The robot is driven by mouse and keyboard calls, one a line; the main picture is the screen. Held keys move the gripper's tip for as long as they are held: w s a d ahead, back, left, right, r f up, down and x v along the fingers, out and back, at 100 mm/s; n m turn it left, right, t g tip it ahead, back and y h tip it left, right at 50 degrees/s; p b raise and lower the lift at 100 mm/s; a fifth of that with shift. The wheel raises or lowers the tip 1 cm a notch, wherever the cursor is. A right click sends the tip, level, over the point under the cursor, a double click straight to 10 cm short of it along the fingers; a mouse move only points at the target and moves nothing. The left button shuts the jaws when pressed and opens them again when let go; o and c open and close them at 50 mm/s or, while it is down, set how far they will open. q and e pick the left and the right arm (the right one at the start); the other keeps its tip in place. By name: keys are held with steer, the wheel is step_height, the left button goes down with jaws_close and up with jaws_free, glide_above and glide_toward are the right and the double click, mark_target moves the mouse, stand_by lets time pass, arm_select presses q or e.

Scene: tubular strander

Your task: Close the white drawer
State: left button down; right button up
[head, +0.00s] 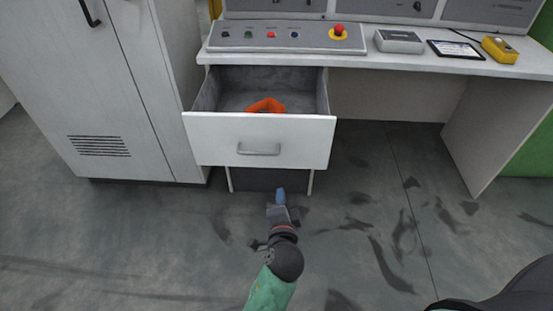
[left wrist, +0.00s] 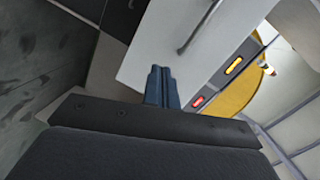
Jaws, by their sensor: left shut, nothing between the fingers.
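The white drawer (head: 215,135) is pulled out from under the desk, with a grey handle (head: 259,149) on its front. An orange object (head: 266,106) lies inside it. My left gripper (head: 281,194) is shut and empty, in front of and below the drawer front in the head view. In the left wrist view, the shut blue fingers (left wrist: 161,86) point toward the white drawer front (left wrist: 160,50), and its handle (left wrist: 200,27) is at the upper middle. I cannot tell whether the fingertips touch the drawer. My right gripper is not in view.
A grey cabinet (head: 95,95) stands left of the drawer. The desk top (head: 400,62) above bears a control panel (head: 285,37) with a red button, a grey device, a tablet and a yellow device. The floor in front is clear.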

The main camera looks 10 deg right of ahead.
arm_select(q)
step_height(320, 180, up, 2)
steer(key=d+m+t+h, duration=0.1)
steer(key=m, duration=0.3)
glide_toward(287, 146)
steer(key=shift+h, duration=0.3)
steer(key=x, duration=0.6)
steer(key=shift+w+f, duration=0.1)
steer(key=shift+w, duration=0.3)
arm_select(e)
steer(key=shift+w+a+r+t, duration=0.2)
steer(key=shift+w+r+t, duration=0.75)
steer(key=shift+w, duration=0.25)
arm_select(q)
steer(key=shift+w+a, duration=0.1)
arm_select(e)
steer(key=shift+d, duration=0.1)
